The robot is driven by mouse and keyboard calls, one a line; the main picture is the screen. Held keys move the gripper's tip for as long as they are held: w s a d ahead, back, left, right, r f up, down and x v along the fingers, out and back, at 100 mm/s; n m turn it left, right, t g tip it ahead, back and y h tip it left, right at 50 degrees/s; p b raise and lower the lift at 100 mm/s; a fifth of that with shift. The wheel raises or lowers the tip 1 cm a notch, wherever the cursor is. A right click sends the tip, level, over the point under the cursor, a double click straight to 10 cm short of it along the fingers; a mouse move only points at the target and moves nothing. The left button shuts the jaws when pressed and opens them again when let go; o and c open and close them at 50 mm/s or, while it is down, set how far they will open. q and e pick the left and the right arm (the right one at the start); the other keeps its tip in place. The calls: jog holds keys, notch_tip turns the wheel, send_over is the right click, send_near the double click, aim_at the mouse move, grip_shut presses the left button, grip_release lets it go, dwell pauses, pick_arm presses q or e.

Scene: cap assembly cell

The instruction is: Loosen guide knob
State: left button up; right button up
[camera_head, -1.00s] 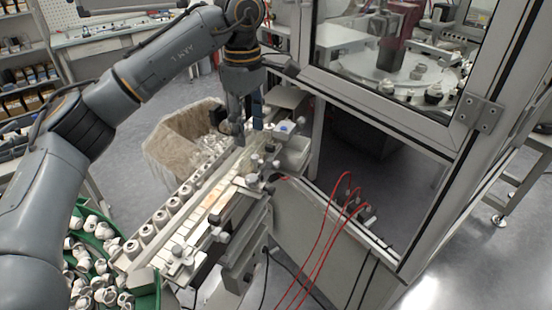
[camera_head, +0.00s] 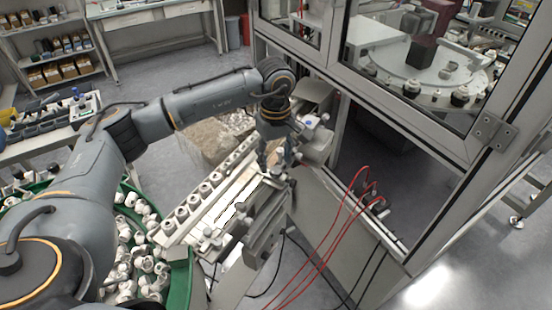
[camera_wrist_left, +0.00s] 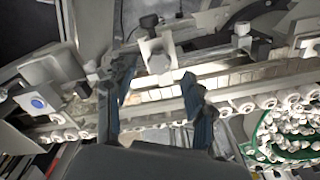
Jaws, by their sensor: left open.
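A conveyor with a guide rail (camera_head: 232,200) runs diagonally through the middle of the head view. Knobs on brackets line its right side, one near the lower end (camera_head: 208,232). My left gripper (camera_head: 275,163) points down over the upper end of the conveyor, open, with nothing held. In the left wrist view, a grey knob (camera_wrist_left: 158,62) on a light bracket shows between and just beyond the two dark fingertips of the gripper (camera_wrist_left: 156,76). I cannot tell whether the fingers touch it. Which knob this is in the head view is partly hidden by the gripper. My right gripper is not seen.
White caps (camera_head: 180,211) stand in a row along the conveyor's left side. A green bin (camera_head: 180,275) of loose caps stands at the lower left. A framed machine enclosure (camera_head: 400,105) rises on the right. Red tubes (camera_head: 325,245) hang in front of it.

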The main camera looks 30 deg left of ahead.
aim_at(276, 170)
pick_arm(q)
jog(key=shift+f+p, duration=0.35)
jog(key=shift+f, duration=1.1)
grip_shut()
jog(key=shift+w+f+n+b, duration=0.1)
jog(key=shift+f+n+b, duration=0.05)
jog(key=shift+n+b, duration=0.8)
jog(key=n+b, duration=0.4)
jog(key=shift+b, duration=0.35)
jog(key=n+b, duration=0.2)
jog(key=n, duration=0.1)
jog(key=shift+r+n+b, duration=0.2)
jog(key=shift+n+b, duration=0.4)
jog(key=shift+n, duration=0.25)
